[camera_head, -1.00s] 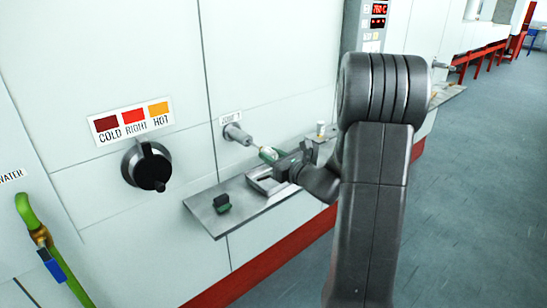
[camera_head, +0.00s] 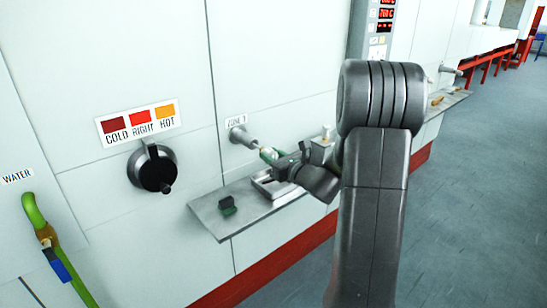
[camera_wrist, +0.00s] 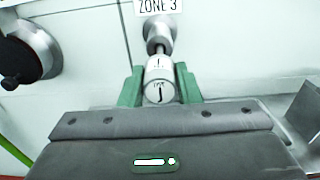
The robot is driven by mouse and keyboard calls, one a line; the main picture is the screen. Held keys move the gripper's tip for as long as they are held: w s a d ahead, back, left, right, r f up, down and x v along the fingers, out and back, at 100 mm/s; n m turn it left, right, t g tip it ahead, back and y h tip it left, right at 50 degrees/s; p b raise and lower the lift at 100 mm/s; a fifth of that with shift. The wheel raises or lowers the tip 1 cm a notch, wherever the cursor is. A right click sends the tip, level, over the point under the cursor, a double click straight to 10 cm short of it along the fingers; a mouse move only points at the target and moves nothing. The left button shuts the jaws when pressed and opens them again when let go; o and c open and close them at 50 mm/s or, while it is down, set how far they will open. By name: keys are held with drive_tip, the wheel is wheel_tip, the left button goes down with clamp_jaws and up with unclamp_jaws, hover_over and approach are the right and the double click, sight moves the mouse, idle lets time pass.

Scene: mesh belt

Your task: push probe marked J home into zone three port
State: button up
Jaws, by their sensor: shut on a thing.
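The probe marked J (camera_wrist: 159,72) is a white cylinder with a thin metal rod at its far end. My gripper (camera_wrist: 159,88) has green fingers on both sides of the white body and is shut on it. The grey zone three port (camera_wrist: 160,32) sticks out of the wall under the "ZONE 3" label. The rod lines up with the port and its tip appears to be at or inside the mouth; part of the rod still shows. In the head view my gripper (camera_head: 271,156) is just right of the port (camera_head: 238,135), the white body outside it.
A black dial (camera_head: 154,168) is on the wall at left, near a green water hose (camera_head: 34,210). Grey floor is clear at right.

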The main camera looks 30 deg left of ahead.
sight(264, 150)
drive_tip(key=shift+x, duration=1.85)
drive_tip(key=o, duration=1)
drive_tip(key=b+v, duration=0.2)
drive_tip(key=v, duration=1.2)
drive_tip(key=shift+a, duration=0.1)
drive_tip(key=p+x, duration=0.1)
drive_tip(key=x, duration=1.3)
drive_tip(key=shift+p, duration=0.4)
drive_tip(key=shift+s+d, duration=0.15)
drive_tip(key=shift+d, duration=0.4)
drive_tip(key=shift+a, duration=0.15)
